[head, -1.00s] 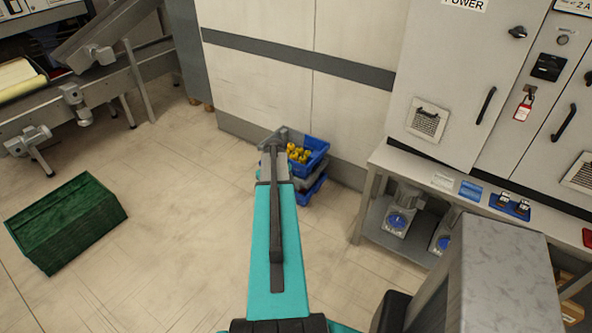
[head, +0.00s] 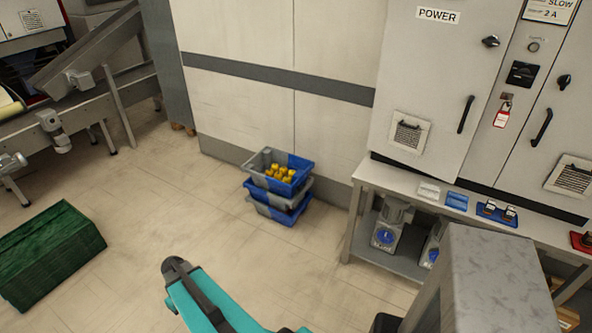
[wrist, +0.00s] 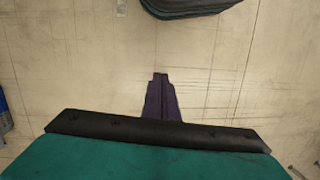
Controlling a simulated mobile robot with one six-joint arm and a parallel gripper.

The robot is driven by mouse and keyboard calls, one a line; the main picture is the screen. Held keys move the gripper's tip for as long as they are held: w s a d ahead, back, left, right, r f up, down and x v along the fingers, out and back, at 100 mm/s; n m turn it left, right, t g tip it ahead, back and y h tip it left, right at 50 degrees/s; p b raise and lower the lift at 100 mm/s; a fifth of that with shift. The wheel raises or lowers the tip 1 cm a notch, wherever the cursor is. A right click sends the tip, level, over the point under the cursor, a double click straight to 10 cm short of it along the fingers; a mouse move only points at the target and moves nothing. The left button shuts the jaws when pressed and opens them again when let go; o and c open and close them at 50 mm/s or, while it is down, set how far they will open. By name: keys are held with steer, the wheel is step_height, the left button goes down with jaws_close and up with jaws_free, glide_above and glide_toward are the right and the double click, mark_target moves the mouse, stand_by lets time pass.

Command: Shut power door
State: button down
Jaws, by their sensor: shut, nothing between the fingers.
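The power door (head: 440,75) is the grey cabinet door under the POWER label (head: 438,16) at upper right in the head view. It has a black upright handle (head: 466,114), a dark knob (head: 491,41) and a vent low down. My teal arm shows at the bottom of the head view, well left of and below the door. My gripper (wrist: 160,76) shows only in the wrist view, shut and empty, over bare floor. The door is not in the wrist view.
A bench (head: 352,188) with blue and grey items runs below the cabinet. Stacked blue-grey crates (head: 262,208) holding yellow items stand by the wall. A green crate (head: 50,255) is at lower left, a conveyor (head: 100,85) at upper left. The floor between is clear.

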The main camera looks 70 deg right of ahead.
steer(key=s+a+f+n+g+b, duration=0.1)
steer(key=s+a+f, duration=0.3)
steer(key=s+a, duration=0.4)
steer(key=s+a+f+n+g+h+b, duration=0.1)
steer(key=s+a+f+n+g+b, duration=0.1)
steer(key=s+a, duration=0.6)
steer(key=a+f+g, duration=0.1)
steer(key=a+f, duration=0.1)
steer(key=a, duration=0.5)
steer(key=shift+s+f, duration=0.15)
steer(key=shift+s, duration=0.05)
